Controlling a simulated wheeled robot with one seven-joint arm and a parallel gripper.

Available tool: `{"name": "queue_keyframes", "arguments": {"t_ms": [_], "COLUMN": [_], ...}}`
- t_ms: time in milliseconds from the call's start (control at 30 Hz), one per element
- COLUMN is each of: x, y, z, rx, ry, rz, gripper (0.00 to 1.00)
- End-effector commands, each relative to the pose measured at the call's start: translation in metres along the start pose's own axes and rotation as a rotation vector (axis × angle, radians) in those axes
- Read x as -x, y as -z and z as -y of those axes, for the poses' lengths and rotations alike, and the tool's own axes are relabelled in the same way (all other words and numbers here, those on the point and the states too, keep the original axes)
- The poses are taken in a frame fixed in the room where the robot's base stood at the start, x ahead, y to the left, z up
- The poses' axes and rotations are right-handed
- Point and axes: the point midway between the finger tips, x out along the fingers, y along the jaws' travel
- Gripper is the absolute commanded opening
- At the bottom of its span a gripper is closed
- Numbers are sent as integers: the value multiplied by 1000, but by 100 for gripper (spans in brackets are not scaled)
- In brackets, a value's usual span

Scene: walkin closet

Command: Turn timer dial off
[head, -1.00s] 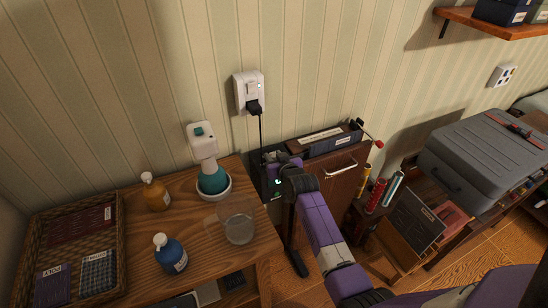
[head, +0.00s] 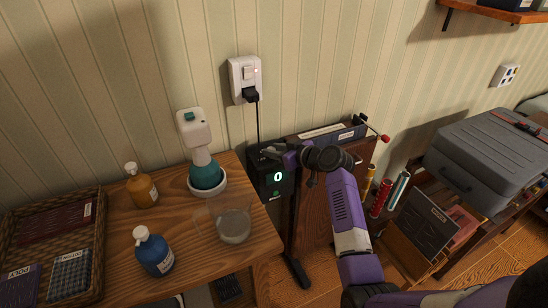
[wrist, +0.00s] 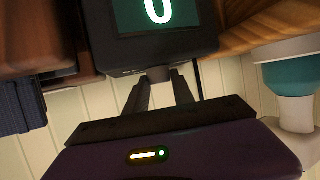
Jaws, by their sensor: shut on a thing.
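The timer is a black box (head: 270,182) with a dark green screen showing a bright "0". It stands between the wooden table and the brown cabinet, below the wall outlet. In the wrist view its screen (wrist: 157,15) shows at the top, partly cut off. A small grey dial (wrist: 158,73) sticks out of the timer's edge. My gripper (wrist: 158,85) has its two fingers around the dial, shut on it.
A white outlet (head: 244,80) holds a black plug with a cord running down behind the timer. A teal-and-white device (head: 206,178), a glass beaker (head: 234,222) and blue and amber bottles stand on the table to the left. A brown cabinet (head: 320,195) is close to the right.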

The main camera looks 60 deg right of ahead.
Motion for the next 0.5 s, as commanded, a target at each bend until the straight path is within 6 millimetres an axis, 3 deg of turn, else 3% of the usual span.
{"name": "queue_keyframes", "arguments": {"t_ms": [500], "x": [0], "y": [-1], "z": [0], "rx": [15], "ry": [40], "rz": [3], "gripper": [0]}}
